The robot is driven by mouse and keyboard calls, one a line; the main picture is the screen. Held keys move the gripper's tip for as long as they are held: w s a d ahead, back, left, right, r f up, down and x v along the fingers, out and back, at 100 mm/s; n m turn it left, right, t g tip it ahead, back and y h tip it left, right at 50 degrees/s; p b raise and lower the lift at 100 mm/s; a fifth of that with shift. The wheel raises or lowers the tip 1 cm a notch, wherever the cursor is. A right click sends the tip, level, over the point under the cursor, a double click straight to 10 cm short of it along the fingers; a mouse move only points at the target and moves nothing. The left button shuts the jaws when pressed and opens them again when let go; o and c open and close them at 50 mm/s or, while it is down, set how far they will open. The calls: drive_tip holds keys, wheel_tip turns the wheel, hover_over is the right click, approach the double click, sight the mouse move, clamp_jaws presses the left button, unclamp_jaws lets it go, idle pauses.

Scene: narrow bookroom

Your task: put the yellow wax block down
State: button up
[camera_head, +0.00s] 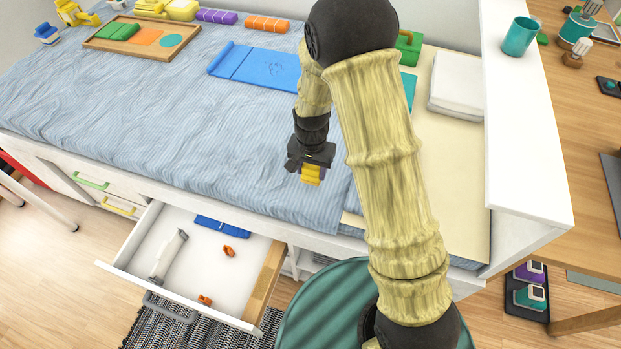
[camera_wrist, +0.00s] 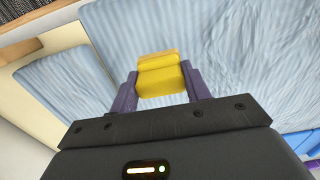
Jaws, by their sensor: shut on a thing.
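The yellow wax block (camera_head: 311,172) is held in my gripper (camera_head: 312,170), over the near part of the bed in the head view. In the wrist view the yellow wax block (camera_wrist: 161,75) sits between the two purple fingers of my gripper (camera_wrist: 160,88), which are shut on it. The blue wavy bed cover (camera_head: 150,110) lies below the block. The head view does not clearly show the gap between block and cover.
An open white drawer (camera_head: 190,275) juts out below the bed, holding several small items. A blue folding mat (camera_head: 255,65) and a wooden tray (camera_head: 145,35) lie farther back. Folded white cloths (camera_head: 458,85) are at right. The cover's middle is clear.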

sight(312, 179)
drive_tip(key=shift+f, duration=0.25)
drive_tip(key=shift+f, duration=1.95)
drive_tip(key=o, duration=1)
drive_tip(key=shift+o, duration=0.2)
wheel_tip(312, 179, up, 12)
drive_tip(key=shift+r, duration=0.1)
